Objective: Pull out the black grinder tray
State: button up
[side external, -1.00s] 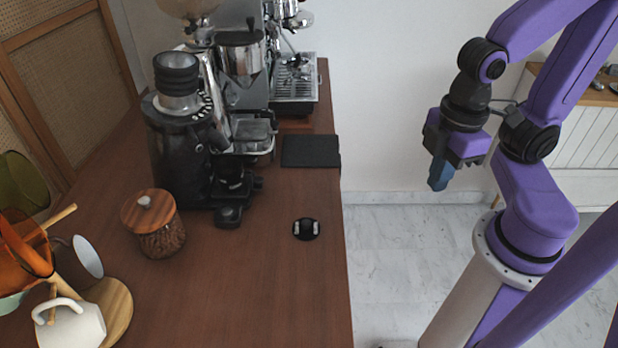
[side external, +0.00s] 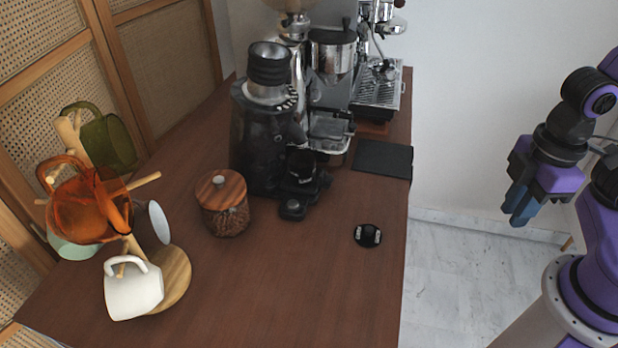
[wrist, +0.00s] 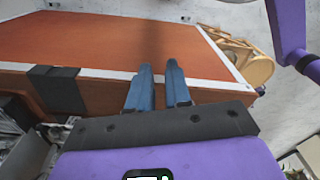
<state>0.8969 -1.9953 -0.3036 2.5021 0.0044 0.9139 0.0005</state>
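The black grinder (side external: 262,135) stands upright on the wooden cart top in the side external view. At its foot is a black tray-like part (side external: 300,190) that sticks out toward the front and right; its exact outline is hard to make out against the dark base. My gripper (side external: 517,218) is well to the right of the cart, past its edge, fingers pointing down and touching nothing. In the wrist view its two blue fingers (wrist: 159,70) stand apart with a narrow empty gap. I cannot make out the grinder tray in the wrist view.
A flat black mat (side external: 382,158) lies at the cart's right edge, with a small round black item (side external: 367,235) nearer. A lidded jar (side external: 224,205) and a mug tree (side external: 172,278) stand left. A second grinder (side external: 330,100) and espresso machine (side external: 378,85) stand behind. The front top is clear.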

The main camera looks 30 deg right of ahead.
jog(key=o, duration=0.5)
jog(key=shift+s+f+m+g, duration=0.15)
jog(key=shift+m+g, duration=0.15)
jog(key=w+a+f+m+g+y, duration=0.25)
jog(key=a+m+g+y, duration=0.4)
jog(key=m, duration=1.15)
jog(key=w+d+f+m+t+y, duration=0.2)
jog(key=w+d+m+t, duration=0.2)
jog(key=w+m+t, duration=0.45)
jog(key=w+d+f+m+t+y, duration=0.1)
jog(key=w+d+m+t+y, duration=0.4)
jog(key=w+m, duration=0.6)
jog(key=w+a+f, duration=0.2)
jog(key=w+a, duration=0.1)
jog(key=a, duration=0.2)
jog(key=w+a+f+h, duration=0.1)
jog(key=w+a+f, duration=0.1)
jog(key=a, duration=0.3)
jog(key=w+a+f+n+h, duration=0.1)
jog(key=w+a+f, duration=0.1)
jog(key=w+a, duration=0.2)
jog(key=shift+a+f+t+h, duration=0.25)
jog(key=shift+a+f+t, duration=0.05)
jog(key=shift+a+f, duration=0.1)
jog(key=shift+d, duration=0.1)
grip_shut()
